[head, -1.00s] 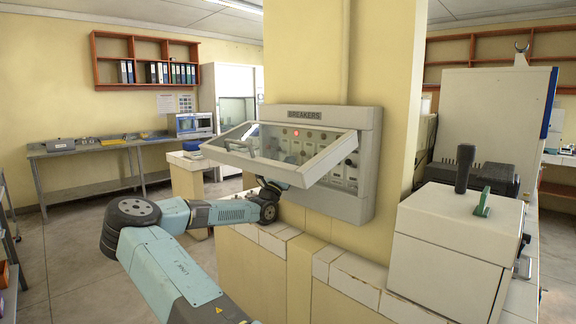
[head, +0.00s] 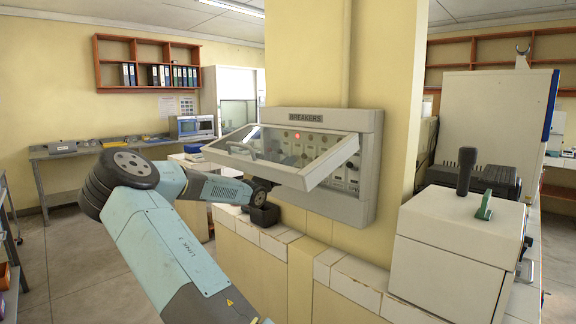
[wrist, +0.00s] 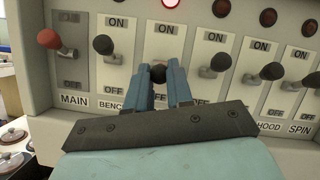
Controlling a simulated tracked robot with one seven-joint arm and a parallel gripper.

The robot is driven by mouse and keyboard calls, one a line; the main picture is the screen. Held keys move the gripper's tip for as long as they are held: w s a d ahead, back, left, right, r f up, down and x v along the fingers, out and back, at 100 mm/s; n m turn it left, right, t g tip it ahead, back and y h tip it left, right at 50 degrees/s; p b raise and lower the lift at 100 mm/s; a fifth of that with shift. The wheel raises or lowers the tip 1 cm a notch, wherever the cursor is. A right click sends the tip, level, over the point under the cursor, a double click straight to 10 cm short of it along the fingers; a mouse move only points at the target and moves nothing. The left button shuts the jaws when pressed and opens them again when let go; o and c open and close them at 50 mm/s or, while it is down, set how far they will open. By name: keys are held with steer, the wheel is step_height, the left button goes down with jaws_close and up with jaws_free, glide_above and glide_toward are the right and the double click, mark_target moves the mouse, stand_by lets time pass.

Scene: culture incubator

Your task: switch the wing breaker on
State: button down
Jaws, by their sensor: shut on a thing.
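The breaker panel (head: 318,118) is on the yellow pillar, its clear-windowed cover (head: 240,150) tilted outward. In the wrist view, my gripper (wrist: 160,73) is shut on the black knob of the third breaker lever (wrist: 160,71) from the left. In the head view the cover and my arm hide my fingertips.
The MAIN lever (wrist: 48,39) has a red knob. The BENCH lever (wrist: 103,45) is close left of my fingers, another black lever (wrist: 221,62) close right. HOOD and SPIN levers are further right. A white box (head: 450,240) with a black handle stands right of the panel.

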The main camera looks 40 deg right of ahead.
stand_by(0.3)
steer(key=c, duration=1)
jaws_free()
